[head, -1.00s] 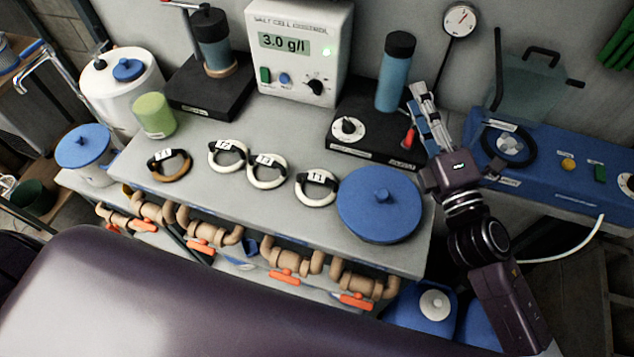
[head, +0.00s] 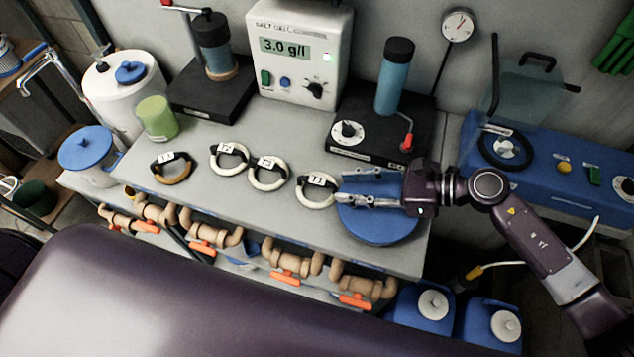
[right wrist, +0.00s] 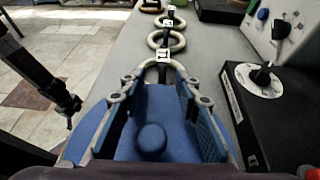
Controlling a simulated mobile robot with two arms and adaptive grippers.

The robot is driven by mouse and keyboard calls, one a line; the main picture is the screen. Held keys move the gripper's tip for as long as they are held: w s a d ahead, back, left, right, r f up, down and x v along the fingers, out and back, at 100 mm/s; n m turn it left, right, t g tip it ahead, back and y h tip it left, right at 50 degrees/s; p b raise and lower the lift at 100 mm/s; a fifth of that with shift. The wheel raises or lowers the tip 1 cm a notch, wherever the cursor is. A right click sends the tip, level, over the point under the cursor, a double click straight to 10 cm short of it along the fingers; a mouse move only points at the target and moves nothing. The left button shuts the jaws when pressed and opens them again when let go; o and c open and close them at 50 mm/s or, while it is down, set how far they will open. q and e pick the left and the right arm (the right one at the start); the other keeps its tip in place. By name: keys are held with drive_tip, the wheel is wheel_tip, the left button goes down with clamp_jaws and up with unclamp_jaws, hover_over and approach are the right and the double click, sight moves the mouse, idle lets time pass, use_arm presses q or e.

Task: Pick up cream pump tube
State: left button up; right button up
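Several ring-shaped pump tubes with black clips and white labels lie in a row on the grey bench. Three look cream: the rightmost cream tube (head: 317,203), the middle cream tube (head: 267,186) and the left cream tube (head: 230,168). A tan-brown tube (head: 173,180) lies further left. My right gripper (head: 345,188) is open and empty above the round blue lid (head: 385,230), its fingers pointing left, close to the rightmost cream tube. In the right wrist view, that tube (right wrist: 147,68) lies just beyond the open fingertips (right wrist: 160,84). A dark jointed arm shows at left there; its gripper state is unclear.
A black stand with a dial (head: 349,131) and blue cylinder is behind my right gripper. The white 3.0 g/l control box (head: 298,72) stands at the back. A green cup (head: 157,118) is at the left. The bench front edge runs close to the rings, above pipes with orange valves.

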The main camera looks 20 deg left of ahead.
sight(330, 183)
drive_tip(key=a, duration=0.1)
drive_tip(key=a+p, duration=0.1)
drive_tip(key=a, duration=0.1)
drive_tip(key=shift+w+a+f+p, duration=0.15)
drive_tip(key=shift+a+f+p, duration=0.15)
drive_tip(key=shift+p, duration=0.1)
drive_tip(key=shift+a+f, duration=0.25)
drive_tip(key=shift+a, duration=0.05)
clamp_jaws()
